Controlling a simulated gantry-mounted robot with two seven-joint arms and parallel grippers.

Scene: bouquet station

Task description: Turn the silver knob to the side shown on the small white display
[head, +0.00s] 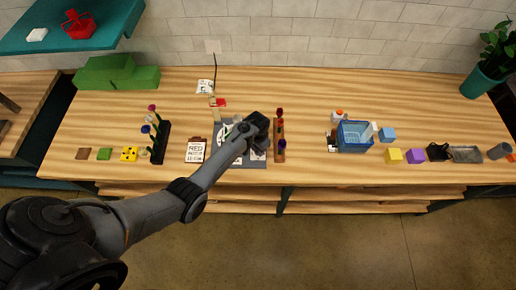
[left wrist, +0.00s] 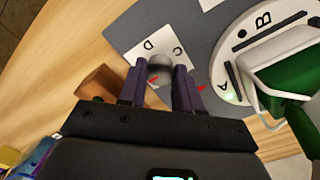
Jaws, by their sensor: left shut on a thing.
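The silver knob (left wrist: 160,66) shows in the left wrist view as a round grey top on a white plate (left wrist: 136,52) lettered C and D. My left gripper (left wrist: 160,88) is shut on it, with one dark finger on each side. Small red marks show by the fingers; which side the knob points to is hidden. In the head view my left gripper (head: 257,138) is over the right part of a grey board (head: 224,128) and covers the knob. I cannot make out the small white display or its reading. My right gripper is not in view.
A round dial (left wrist: 232,84) lettered A and B, with a white and green part over it, is beside the knob plate. A wooden rack (head: 280,152) stands right of the board, a lettered sign (head: 195,150) left. A blue basket (head: 355,136) stands farther right.

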